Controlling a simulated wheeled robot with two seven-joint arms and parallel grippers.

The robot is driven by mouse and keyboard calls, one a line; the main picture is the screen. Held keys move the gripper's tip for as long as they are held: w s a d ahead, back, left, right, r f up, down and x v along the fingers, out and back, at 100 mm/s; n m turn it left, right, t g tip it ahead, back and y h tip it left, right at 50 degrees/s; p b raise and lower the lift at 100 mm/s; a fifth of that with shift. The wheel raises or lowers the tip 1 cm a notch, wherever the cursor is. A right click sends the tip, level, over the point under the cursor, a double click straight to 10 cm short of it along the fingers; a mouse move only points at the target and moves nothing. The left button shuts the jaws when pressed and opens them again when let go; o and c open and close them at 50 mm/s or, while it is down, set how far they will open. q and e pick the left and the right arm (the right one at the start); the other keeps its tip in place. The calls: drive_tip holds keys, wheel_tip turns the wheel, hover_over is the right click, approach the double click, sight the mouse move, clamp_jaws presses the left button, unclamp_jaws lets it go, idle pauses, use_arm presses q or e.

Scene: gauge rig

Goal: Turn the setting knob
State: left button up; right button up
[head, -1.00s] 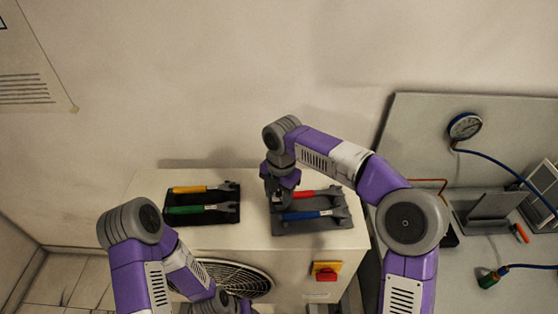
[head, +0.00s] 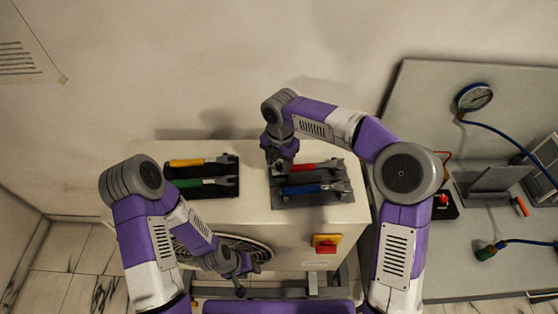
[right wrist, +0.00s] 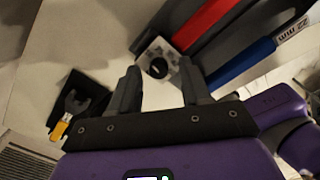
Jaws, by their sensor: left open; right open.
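A small dark round knob (right wrist: 158,68) sits on a light square plate beside the red handle in the right wrist view. My right gripper (right wrist: 159,78) is open, with the knob showing between its fingertips; whether they touch it I cannot tell. In the head view my right gripper (head: 280,165) points down at the top of the white cabinet (head: 255,215), left of the red handle, and hides the knob. My left gripper (head: 240,272) is open and empty, low in front of the cabinet's round grille (head: 262,250).
Red (head: 310,166) and blue (head: 308,188) handled tools lie right of my right gripper; yellow (head: 187,162) and green (head: 190,182) ones lie left. A red-yellow switch (head: 326,243) is on the cabinet front. A gauge (head: 474,97) and hoses are on the right bench.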

drive_tip(key=shift+w, duration=0.1)
drive_tip(key=shift+c, duration=0.3)
drive_tip(key=shift+c, duration=1.2)
clamp_jaws()
